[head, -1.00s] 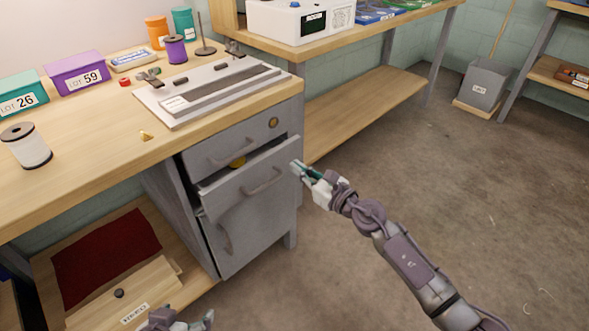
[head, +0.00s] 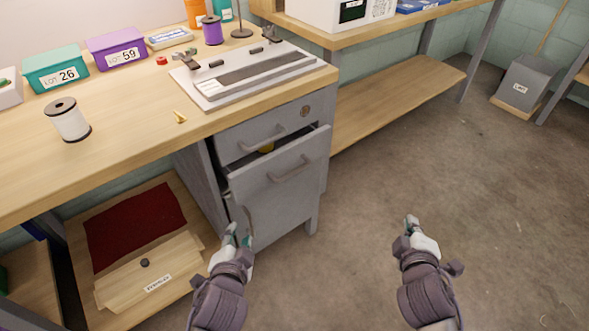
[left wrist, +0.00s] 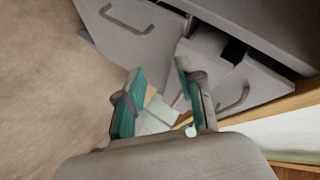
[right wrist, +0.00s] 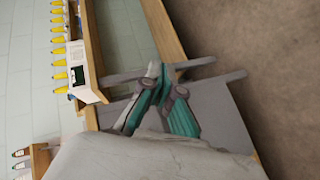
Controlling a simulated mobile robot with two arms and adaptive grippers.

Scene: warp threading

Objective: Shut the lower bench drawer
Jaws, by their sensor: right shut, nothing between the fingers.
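The lower bench drawer (head: 306,163) is a grey panel with a bar handle, in the cabinet under the bench. It stands partly pulled out, and a yellow thing (head: 266,148) shows in the gap above its front. The drawer above it (head: 240,146) is in line with the cabinet. My left gripper (head: 238,232) is low in front of the cabinet, open and empty; its spread fingers show in the left wrist view (left wrist: 160,100). I cannot tell if it touches the cabinet. My right gripper (head: 411,222) is shut and empty, above the floor to the right of the cabinet.
The bench top (head: 130,150) holds a white thread spool (head: 68,119), a grey loom-like board (head: 250,75) and labelled boxes. A low shelf (head: 150,285) with red cloth is left of the cabinet. A second bench (head: 400,105) stands behind.

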